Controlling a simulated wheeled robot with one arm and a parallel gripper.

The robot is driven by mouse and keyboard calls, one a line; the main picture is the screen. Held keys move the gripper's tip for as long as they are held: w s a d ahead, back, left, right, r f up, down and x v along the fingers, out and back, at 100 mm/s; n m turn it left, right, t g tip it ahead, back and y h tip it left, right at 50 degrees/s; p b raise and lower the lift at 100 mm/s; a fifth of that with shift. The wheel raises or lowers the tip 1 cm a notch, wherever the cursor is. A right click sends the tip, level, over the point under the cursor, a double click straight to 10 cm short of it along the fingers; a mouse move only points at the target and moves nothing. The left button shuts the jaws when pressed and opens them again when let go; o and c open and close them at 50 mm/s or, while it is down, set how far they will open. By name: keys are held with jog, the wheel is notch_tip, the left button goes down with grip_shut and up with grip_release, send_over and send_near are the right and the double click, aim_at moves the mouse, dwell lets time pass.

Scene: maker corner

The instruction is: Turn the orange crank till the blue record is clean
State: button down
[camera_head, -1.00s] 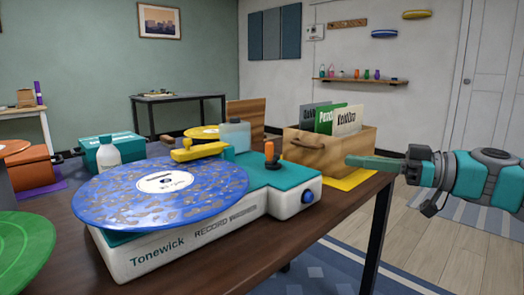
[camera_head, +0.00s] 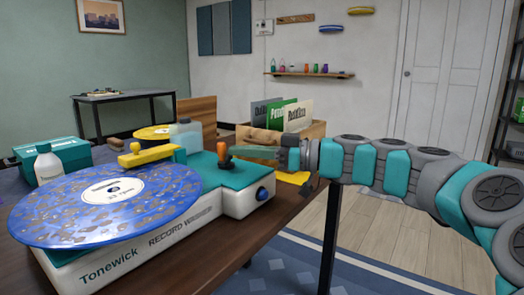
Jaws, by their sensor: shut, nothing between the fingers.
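The blue record (camera_head: 105,205) lies flat on the white and teal record washer (camera_head: 165,237), and brown dirt specks cover much of it. A yellow arm (camera_head: 150,155) reaches over the record's back edge. The orange crank (camera_head: 223,153) stands upright on the washer's teal top, right of the record. My gripper (camera_head: 240,152) comes in from the right, its fingertips close beside the crank. The fingers are shut with nothing between them. I cannot tell whether they touch the crank.
A wooden crate (camera_head: 312,133) of record sleeves stands behind my gripper. A white bottle (camera_head: 48,165) and a teal box (camera_head: 70,152) stand behind the record at left. A blue knob (camera_head: 262,194) is on the washer's right end. The table's right edge is near.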

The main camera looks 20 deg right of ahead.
jog(key=shift+w+a, duration=0.2)
jog(key=shift+a, duration=0.1)
